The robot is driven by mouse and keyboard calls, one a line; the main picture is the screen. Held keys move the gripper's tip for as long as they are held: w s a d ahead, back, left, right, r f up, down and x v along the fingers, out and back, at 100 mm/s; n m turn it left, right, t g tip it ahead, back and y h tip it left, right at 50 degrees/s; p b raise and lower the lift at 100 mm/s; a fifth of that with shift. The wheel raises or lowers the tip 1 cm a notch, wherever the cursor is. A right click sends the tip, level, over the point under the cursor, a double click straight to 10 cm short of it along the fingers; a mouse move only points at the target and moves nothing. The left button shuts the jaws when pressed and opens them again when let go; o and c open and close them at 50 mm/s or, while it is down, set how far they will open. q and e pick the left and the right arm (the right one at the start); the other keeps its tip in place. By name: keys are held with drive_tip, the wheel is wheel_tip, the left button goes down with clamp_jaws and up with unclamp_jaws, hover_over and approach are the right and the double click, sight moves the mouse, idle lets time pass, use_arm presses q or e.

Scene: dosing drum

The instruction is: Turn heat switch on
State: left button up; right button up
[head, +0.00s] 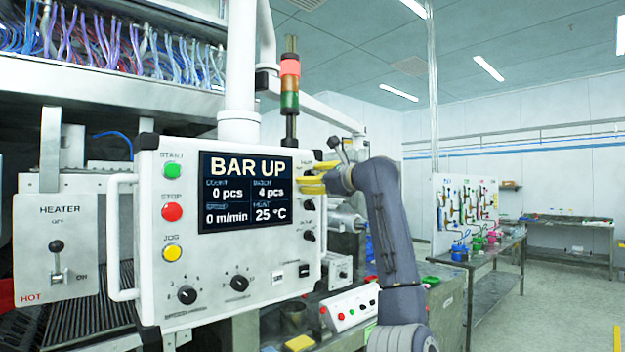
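The white control panel (220,270) fills the middle of the head view, its screen reading BAR UP and HEAT 25 °C. Small dark rotary switches (309,236) run down its right edge; the top label there is partly readable, and the spot under it is hidden by my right gripper. My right gripper (312,182), with yellow fingers, is at this upper right edge, pointing left. I cannot tell whether its fingers hold a switch. A separate HEATER box (55,290) at the left has a black-knobbed lever (57,258) standing up toward the upper label, with ON at the right. My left gripper is not seen.
The panel carries green, red and yellow buttons (172,211), two lower knobs and a white side handle (113,240). A red-amber-green signal tower (290,85) rises behind it. A small white button box (350,308) sits low right. Open floor (560,310) lies at the far right.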

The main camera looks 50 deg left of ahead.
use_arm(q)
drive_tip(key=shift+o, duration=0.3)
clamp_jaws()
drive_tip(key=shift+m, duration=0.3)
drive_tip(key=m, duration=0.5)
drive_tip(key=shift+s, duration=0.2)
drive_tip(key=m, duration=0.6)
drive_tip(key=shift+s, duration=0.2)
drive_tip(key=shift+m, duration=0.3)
